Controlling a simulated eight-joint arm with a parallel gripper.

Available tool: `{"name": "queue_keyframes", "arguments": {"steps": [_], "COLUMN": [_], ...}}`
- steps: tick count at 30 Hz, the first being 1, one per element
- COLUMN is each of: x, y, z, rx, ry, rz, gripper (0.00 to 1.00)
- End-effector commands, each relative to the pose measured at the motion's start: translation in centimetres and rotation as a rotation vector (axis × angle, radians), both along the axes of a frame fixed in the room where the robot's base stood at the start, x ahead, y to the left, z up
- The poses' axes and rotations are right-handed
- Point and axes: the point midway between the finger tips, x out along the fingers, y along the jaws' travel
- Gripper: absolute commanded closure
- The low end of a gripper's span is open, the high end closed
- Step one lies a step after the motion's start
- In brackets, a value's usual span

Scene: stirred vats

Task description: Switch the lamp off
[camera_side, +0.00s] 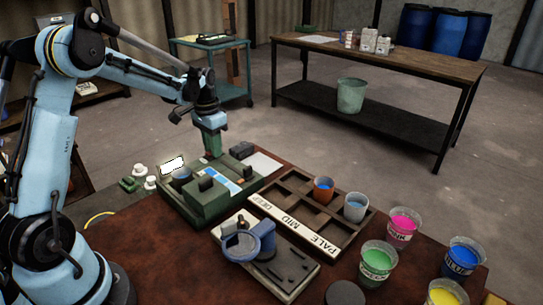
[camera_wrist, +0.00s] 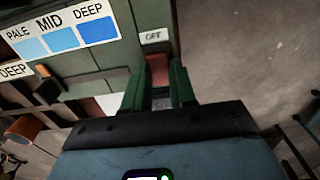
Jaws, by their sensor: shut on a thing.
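My gripper (camera_side: 213,148) points down at the back edge of a dark green station (camera_side: 205,205). In the wrist view its green fingers (camera_wrist: 158,82) stand on either side of a reddish-brown switch piece (camera_wrist: 158,66) and are shut on it. A white label reading OFF (camera_wrist: 153,36) sits just beyond the switch. A bright white panel (camera_side: 172,165), which looks like the lit lamp, stands at the station's left. In the side view the switch is hidden by the fingers.
A colour card (camera_wrist: 62,38) marked PALE, MID, DEEP lies on the station. A compartmented tray (camera_side: 284,196) with cups stands to the right. A blue clamp stand (camera_side: 252,243) is in front. Pink (camera_side: 403,227), green (camera_side: 377,262), blue and yellow paint cups are at the right.

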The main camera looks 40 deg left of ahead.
Motion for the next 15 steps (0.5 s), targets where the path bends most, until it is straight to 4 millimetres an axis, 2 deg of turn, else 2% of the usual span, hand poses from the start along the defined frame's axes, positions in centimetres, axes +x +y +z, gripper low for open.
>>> {"name": "queue_keyframes", "arguments": {"steps": [6,15], "x": [-0.36,-0.34], "y": [0.03,0.02], "z": [0.02,0.04], "rx": [0.001,0.0], "ry": [-0.098,-0.11], "rz": [0.0,0.0], "gripper": [1.0,1.0]}}
